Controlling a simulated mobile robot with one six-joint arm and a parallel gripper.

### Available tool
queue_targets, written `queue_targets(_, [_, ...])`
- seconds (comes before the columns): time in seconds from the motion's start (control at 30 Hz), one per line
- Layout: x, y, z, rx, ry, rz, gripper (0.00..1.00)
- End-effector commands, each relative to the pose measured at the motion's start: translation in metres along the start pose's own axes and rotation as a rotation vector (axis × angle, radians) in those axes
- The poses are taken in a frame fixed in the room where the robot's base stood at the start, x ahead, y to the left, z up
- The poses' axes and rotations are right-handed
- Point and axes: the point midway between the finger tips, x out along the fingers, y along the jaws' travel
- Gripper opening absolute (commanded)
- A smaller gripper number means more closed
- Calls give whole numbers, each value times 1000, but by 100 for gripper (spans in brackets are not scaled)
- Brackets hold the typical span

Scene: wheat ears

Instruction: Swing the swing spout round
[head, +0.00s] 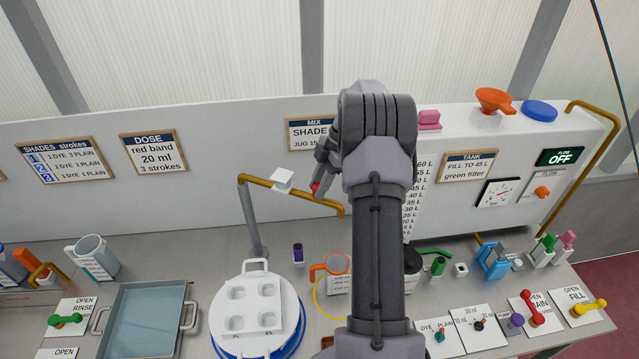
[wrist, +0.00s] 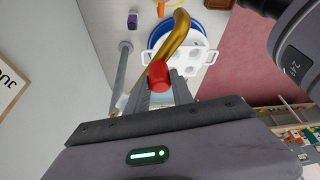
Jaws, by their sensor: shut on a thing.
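The swing spout (head: 257,182) is a brass pipe on an upright grey post (head: 252,222), with a white block (head: 283,180) partway along it. It reaches right, and its bent end is just left of my arm in the head view. My gripper (head: 318,182) is at the spout's outer part, shut on its small red knob (head: 315,188). In the wrist view the red knob (wrist: 158,74) sits at the fingertips (wrist: 160,92), with the curved brass pipe (wrist: 178,38) beyond it. My arm hides part of the bench behind it.
A white round plate with a handled holder (head: 250,290) stands below the spout. A blue tray (head: 148,318) is at the left, and an orange-rimmed jug (head: 337,265) is near my arm. The white tank (head: 460,205) stands at the right. Coloured levers line the front right.

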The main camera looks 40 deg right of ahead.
Motion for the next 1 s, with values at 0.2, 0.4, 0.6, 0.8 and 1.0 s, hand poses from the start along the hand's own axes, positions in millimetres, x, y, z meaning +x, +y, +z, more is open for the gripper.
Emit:
queue_targets(0.2, [0,1,-1,-5,1,-1,0])
queue_targets(0.4, [0,0,-1,-5,1,-1,34])
queue_targets(0.6, [0,0,-1,-4,0,-1,50])
queue_targets(0.8, [-1,0,0,-3,0,-1,50])
queue_targets(1.0, [-32,1,0,-2,-1,3,50])
